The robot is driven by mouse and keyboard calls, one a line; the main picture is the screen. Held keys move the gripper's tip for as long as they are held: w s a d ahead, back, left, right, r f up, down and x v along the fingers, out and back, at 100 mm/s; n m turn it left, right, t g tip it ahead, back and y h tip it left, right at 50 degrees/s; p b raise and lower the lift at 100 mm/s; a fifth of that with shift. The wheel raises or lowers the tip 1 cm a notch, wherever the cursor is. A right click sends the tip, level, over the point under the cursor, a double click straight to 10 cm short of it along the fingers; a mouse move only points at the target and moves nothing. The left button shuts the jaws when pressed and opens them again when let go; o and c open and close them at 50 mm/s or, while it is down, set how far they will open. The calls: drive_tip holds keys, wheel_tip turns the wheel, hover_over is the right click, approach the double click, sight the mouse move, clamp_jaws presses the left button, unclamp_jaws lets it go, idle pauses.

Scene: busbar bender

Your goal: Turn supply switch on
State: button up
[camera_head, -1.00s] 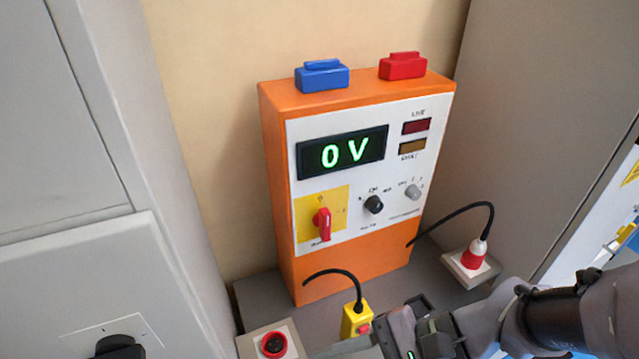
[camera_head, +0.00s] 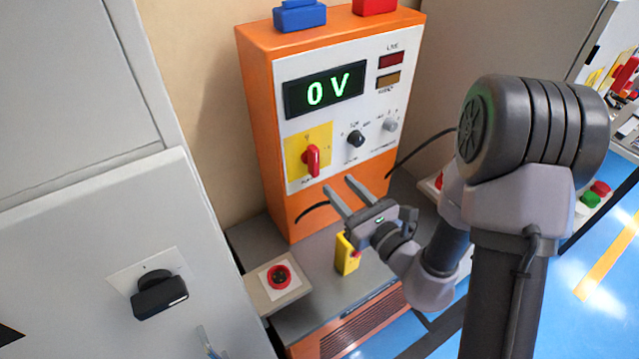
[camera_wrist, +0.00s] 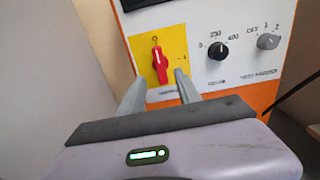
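The supply switch (camera_head: 312,160) is a red rotary handle on a yellow plate at the lower left of the orange supply unit's white panel. Its handle stands roughly upright. The switch also shows in the wrist view (camera_wrist: 160,62), ahead of the fingertips and close to the line between them. My gripper (camera_head: 343,190) is open and empty, in front of the panel and a little below and right of the switch. The fingers (camera_wrist: 158,88) show in the wrist view, apart, with nothing between them. The display (camera_head: 325,90) reads 0 V.
A black knob (camera_head: 356,139) and a grey knob (camera_head: 390,125) sit right of the switch. A grey cabinet with a black handle (camera_head: 159,294) stands at the left.

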sight(317, 162)
drive_tip(key=p+x, duration=0.1)
drive_tip(key=x, duration=0.7)
drive_tip(key=shift+s+a+p, duration=0.1)
drive_tip(key=shift+p, duration=0.2)
drive_tip(key=shift+w+a, duration=0.4)
drive_tip(key=shift+w, duration=0.15)
clamp_jaws()
